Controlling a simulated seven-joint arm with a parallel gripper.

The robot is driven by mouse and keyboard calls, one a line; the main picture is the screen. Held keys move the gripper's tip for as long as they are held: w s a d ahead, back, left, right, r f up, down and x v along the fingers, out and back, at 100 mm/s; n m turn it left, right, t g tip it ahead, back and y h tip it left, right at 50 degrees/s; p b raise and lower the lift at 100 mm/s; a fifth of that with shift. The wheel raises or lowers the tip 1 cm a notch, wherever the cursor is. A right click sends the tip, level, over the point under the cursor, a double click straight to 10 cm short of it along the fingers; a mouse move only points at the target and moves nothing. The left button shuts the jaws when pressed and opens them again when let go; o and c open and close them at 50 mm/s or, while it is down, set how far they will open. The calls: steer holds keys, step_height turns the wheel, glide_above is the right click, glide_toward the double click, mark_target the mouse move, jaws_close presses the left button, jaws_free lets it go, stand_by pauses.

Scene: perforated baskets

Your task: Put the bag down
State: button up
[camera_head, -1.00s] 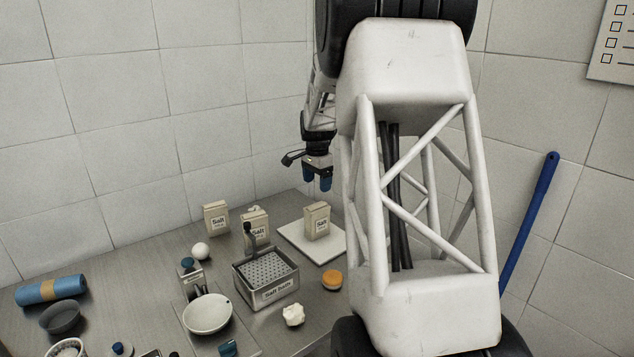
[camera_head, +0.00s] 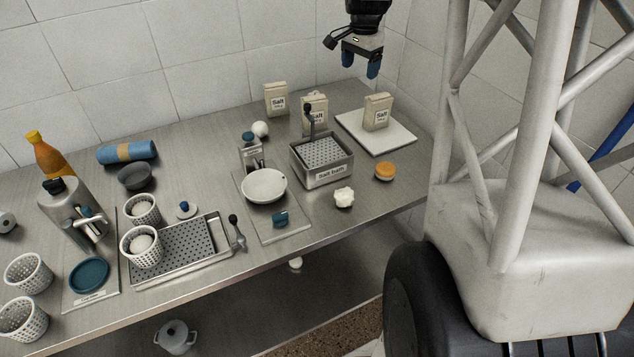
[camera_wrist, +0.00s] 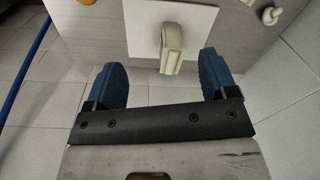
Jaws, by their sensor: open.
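A beige salt bag (camera_head: 377,112) stands upright on a white board (camera_head: 400,135) at the right end of the steel table. My gripper (camera_head: 360,68) is in the air above and a little left of this bag, with its blue fingers apart and nothing between them. In the wrist view the open fingers (camera_wrist: 165,80) point toward the board (camera_wrist: 200,22), and the bag (camera_wrist: 172,48) shows beyond and between the fingertips, apart from them. Two more salt bags stand at the back of the table, one at the back edge (camera_head: 275,99) and one behind the salt bath (camera_head: 318,110).
A metal salt bath (camera_head: 322,160) with a perforated basket stands left of the board. An orange disc (camera_head: 385,171), a white lump (camera_head: 344,197) and a white bowl (camera_head: 264,186) are nearby. Perforated cups (camera_head: 28,272) and a tray (camera_head: 180,250) fill the left.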

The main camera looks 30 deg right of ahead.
steer(key=s+a+r+n+t, duration=0.1)
steer(key=s+a+r+n, duration=0.15)
steer(key=s+a, duration=0.55)
steer(key=s+a+r+n, duration=0.2)
steer(key=s+a+n, duration=0.2)
steer(key=s+a, duration=0.45)
steer(key=s+a+f+n, duration=0.2)
steer(key=s+a+n, duration=0.2)
steer(key=s, duration=0.5)
steer(key=s+a+f+n+t, duration=0.1)
steer(key=s+a+f+n, duration=0.1)
steer(key=s+a, duration=0.7)
steer(key=shift+a+f+n, duration=0.15)
steer(key=shift+f+n, duration=0.05)
steer(key=shift+n, duration=0.65)
